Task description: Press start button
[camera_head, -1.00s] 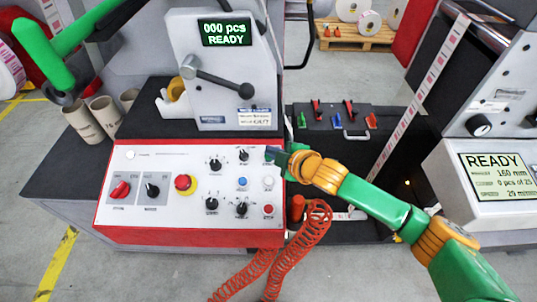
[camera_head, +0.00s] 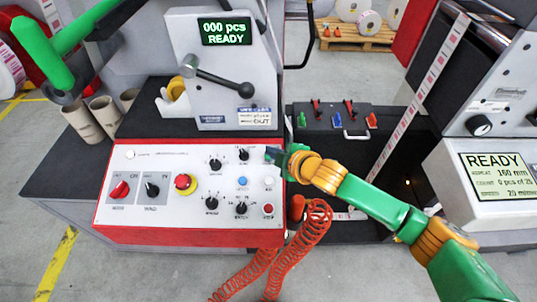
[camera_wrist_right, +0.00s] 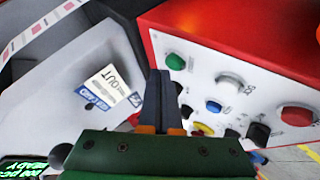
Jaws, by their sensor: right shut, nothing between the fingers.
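The control panel (camera_head: 140,208) is white with a red frame and carries buttons and knobs. In the right wrist view a green button (camera_wrist_right: 175,62), which may be the start button, sits near the panel's corner. My right gripper (camera_head: 272,156) is shut and empty at the panel's upper right corner. In the wrist view its fingertips (camera_wrist_right: 160,74) appear just beside the green button; I cannot tell whether they touch it. In the head view the fingers hide that button. A white button (camera_head: 268,183), a blue button (camera_head: 242,182) and a red button (camera_head: 268,209) are nearby. My left gripper is not in view.
A red emergency stop (camera_head: 184,182) and several black knobs share the panel. A grey housing (camera_head: 221,75) with a READY display rises behind it. A black toolbox (camera_head: 335,122) stands to the right. A coiled red hose (camera_head: 290,250) hangs in front.

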